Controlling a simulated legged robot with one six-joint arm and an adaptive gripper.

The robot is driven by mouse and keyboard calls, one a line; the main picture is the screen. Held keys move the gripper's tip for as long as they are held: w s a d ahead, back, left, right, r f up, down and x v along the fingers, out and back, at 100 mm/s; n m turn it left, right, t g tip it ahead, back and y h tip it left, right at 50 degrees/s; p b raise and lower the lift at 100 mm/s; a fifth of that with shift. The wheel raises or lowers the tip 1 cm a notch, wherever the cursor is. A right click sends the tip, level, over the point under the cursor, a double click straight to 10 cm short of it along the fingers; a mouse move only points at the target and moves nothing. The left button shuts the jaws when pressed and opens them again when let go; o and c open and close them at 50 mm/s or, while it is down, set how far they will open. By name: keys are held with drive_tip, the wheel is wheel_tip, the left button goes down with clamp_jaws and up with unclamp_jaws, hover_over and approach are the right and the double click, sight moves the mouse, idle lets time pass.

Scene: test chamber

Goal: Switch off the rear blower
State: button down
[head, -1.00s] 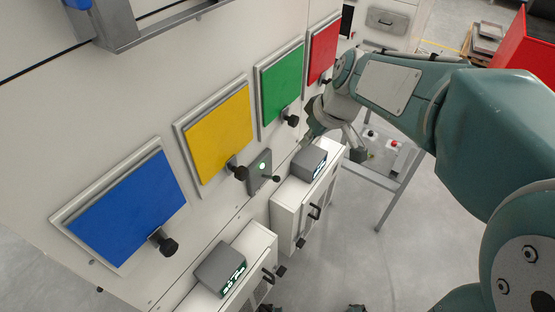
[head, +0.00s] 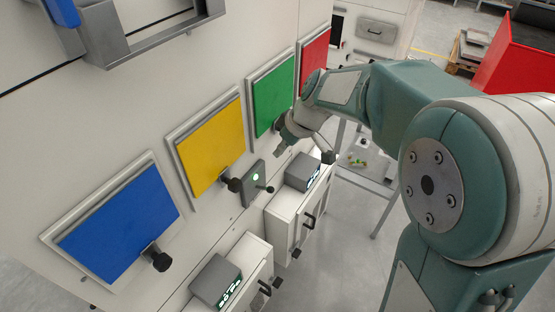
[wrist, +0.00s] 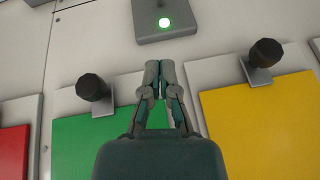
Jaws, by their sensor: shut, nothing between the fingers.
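A grey switch box (head: 252,184) is on the white wall, low between the yellow and green panels. It has a lit green light (head: 255,177) and a small lever with a dark knob (head: 269,189). In the wrist view the box (wrist: 178,33) and its glowing light (wrist: 164,22) are at the top, beyond the fingertips; the lever is not seen there. My gripper (head: 280,149) is shut and empty, in front of the green panel's lower part, up and right of the box and apart from it. In the wrist view my gripper (wrist: 159,66) points toward the box. No label names the blower.
Blue (head: 120,222), yellow (head: 211,148), green (head: 273,97) and red (head: 314,58) panels line the wall, each of the first three with a protruding dark knob. White cabinets (head: 283,213) with grey units (head: 302,172) on top stand below.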

hover_over(264, 189)
drive_tip(key=w+d, duration=0.1)
wheel_tip(264, 189, down, 8)
drive_tip(key=r, duration=0.1)
drive_tip(key=f, duration=0.2)
drive_tip(key=s+f, duration=0.1)
drive_tip(key=shift+d+f, duration=0.25)
drive_tip(key=shift+d, duration=0.1)
drive_tip(key=shift+d+f, duration=0.1)
drive_tip(key=shift+f, duration=0.2)
drive_tip(key=shift+f, duration=0.1)
drive_tip(key=shift+d, duration=0.1)
